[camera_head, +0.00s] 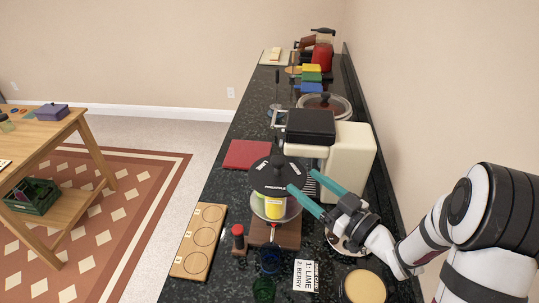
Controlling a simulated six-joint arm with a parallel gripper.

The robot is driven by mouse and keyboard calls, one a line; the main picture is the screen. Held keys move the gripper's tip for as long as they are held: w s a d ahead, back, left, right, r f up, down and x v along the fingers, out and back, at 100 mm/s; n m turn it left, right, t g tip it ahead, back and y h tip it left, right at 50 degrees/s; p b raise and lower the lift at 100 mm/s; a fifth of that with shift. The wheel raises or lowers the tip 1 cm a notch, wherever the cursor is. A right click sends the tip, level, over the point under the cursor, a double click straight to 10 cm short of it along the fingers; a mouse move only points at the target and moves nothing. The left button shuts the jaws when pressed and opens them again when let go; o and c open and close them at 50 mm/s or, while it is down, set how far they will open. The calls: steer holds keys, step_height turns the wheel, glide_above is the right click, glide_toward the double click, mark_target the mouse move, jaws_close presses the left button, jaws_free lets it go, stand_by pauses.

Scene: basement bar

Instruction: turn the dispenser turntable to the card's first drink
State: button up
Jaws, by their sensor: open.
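The dispenser turntable (270,178) stands on a wooden base (288,235) on the dark counter. It has a black domed top with a knob and small white labels; one at the front seems to read pineapple. Yellow shows in the clear part below it, facing the camera. The card (306,276) lies at the front of the counter and reads 1: lime, 2: berry. My gripper (302,181) is open and empty, its two teal fingers pointing left at the right side of the black top. I cannot tell whether a finger touches it.
A wooden board with numbered circles (187,262) lies left of the dispenser. A cream machine (350,160) stands close behind. A round dish (365,287) is at right.

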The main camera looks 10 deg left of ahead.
mark_target(273, 158)
steer(key=x, duration=1.3)
steer(key=shift+w+a, duration=0.1)
steer(key=shift+a, duration=0.1)
jaws_close()
stand_by(0.7)
